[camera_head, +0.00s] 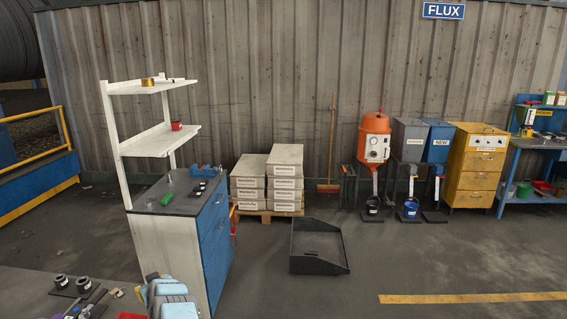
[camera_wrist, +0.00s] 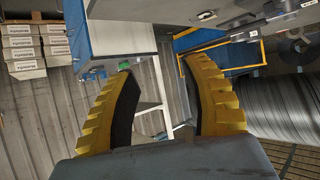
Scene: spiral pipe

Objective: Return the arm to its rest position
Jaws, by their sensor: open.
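My gripper (camera_wrist: 155,66) shows in the wrist view with its two yellow, dark-padded fingers spread apart. Nothing is held between them. Behind the gap I see the white shelf frame and the blue-and-white cabinet, tilted and upside down in this view. The gripper cannot be made out in the head view. A pale blue-grey part at the bottom left of the head view may belong to my arm, but I cannot tell.
The blue cabinet (camera_head: 213,232) with white shelves (camera_head: 160,142) stands left of centre. A worktop with small items (camera_head: 45,290) is at bottom left. Stacked boxes (camera_head: 285,180), a black tray (camera_head: 318,246), an orange machine (camera_head: 374,140) and a yellow drawer unit (camera_head: 475,165) stand farther back. Floor at right is clear.

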